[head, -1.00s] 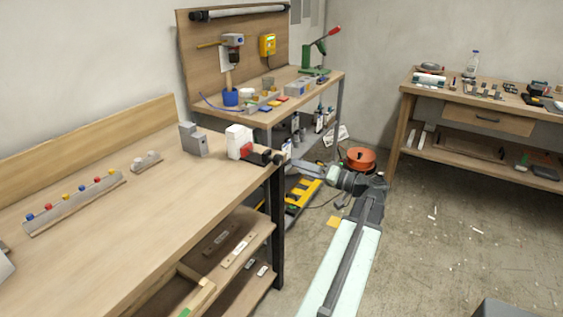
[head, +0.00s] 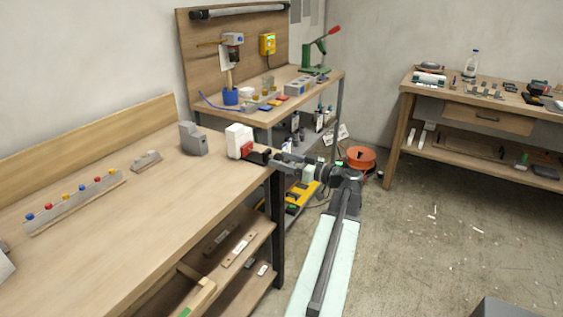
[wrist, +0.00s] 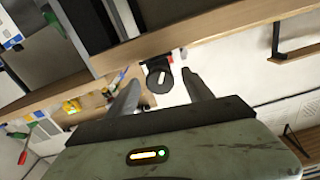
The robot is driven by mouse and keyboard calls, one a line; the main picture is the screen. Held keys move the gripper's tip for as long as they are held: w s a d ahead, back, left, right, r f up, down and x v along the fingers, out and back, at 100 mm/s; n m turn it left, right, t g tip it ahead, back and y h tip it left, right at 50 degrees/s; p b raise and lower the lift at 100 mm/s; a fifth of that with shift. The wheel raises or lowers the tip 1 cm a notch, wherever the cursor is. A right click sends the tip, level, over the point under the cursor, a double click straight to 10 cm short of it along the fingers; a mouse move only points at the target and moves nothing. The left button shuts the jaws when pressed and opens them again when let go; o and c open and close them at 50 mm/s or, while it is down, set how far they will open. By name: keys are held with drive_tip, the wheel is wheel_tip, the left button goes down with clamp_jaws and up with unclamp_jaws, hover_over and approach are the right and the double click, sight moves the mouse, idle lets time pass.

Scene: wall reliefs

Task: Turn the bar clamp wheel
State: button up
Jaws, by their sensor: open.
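A white block with a red face (head: 240,141) stands at the right end of the near bench in the head view. My gripper (head: 260,158) is at its right side, by the bench edge; whether they touch cannot be told. In the wrist view a dark round wheel or knob with a pale bar (wrist: 158,75) shows between the two grey fingertips of my gripper (wrist: 160,79). The fingers are spread apart, one on each side of it in the picture, with nothing visibly gripped. The rest of a bar clamp cannot be made out.
A grey block (head: 193,139) and a strip with coloured knobs (head: 75,203) stand on the near bench (head: 150,225). Behind is a second bench with tools (head: 270,115). An orange reel (head: 361,159) lies on the floor. Open floor lies to the right.

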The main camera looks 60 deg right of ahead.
drive_tip(key=shift+w, duration=0.15)
clamp_jaws()
drive_tip(key=shift+a+f, duration=0.1)
drive_tip(key=shift+a, duration=0.05)
drive_tip(key=shift+m, duration=0.3)
drive_tip(key=m, duration=0.9)
drive_tip(key=shift+d+m, duration=0.2)
drive_tip(key=shift+m, duration=2.1)
